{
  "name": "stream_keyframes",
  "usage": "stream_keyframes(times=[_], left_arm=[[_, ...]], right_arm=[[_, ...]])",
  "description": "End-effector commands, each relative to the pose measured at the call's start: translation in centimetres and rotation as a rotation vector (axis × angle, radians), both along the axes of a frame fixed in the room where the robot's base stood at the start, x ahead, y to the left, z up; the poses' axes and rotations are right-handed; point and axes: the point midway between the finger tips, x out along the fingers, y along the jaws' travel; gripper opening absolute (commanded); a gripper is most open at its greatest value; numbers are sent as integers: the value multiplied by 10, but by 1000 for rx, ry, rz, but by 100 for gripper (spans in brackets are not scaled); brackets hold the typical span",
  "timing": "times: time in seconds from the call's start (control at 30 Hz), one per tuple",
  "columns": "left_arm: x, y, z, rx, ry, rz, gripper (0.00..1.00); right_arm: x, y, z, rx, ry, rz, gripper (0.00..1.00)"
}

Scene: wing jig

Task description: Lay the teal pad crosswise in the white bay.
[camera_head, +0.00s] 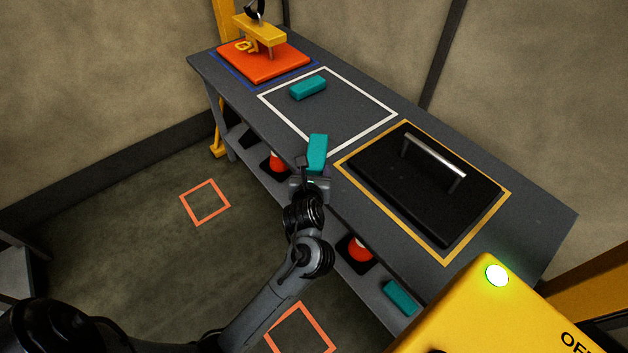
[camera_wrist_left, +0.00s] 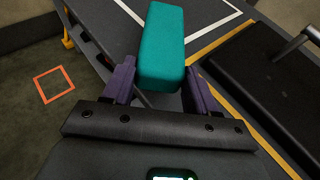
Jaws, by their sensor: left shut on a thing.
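My left gripper (camera_head: 312,174) is shut on a teal pad (camera_head: 318,148), which sticks out beyond the fingers. In the left wrist view the pad (camera_wrist_left: 162,45) sits between the two purple fingers, its long side pointing away from the wrist. In the head view the pad appears at the near corner of the white bay (camera_head: 338,112), a white-outlined rectangle on the grey bench. I cannot tell its height above the bench. Another teal pad (camera_head: 308,87) lies inside the bay near its far left end. My right gripper is not in view.
A black plate with a silver handle (camera_head: 432,158) lies in the yellow-outlined bay to the right. An orange plate with a yellow handle (camera_head: 263,60) is at the far left. The lower shelf holds red-orange items and a teal pad (camera_head: 400,297). The white bay's middle is clear.

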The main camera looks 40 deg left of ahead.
Motion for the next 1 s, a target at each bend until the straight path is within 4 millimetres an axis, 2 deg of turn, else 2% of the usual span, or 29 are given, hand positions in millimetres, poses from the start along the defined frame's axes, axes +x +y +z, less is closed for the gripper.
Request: stream_keyframes(times=[0.33, 0.87, 0.9, 1.0], left_arm=[[0, 0, -38, 2, 1, -1, 23], [0, 0, -46, -1, -2, 0, 23], [0, 0, -44, -1, -2, -1, 62], [0, 0, -44, 0, -1, 0, 78]], right_arm=[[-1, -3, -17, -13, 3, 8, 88], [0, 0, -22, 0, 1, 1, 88], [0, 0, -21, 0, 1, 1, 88], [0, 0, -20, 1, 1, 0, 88]])
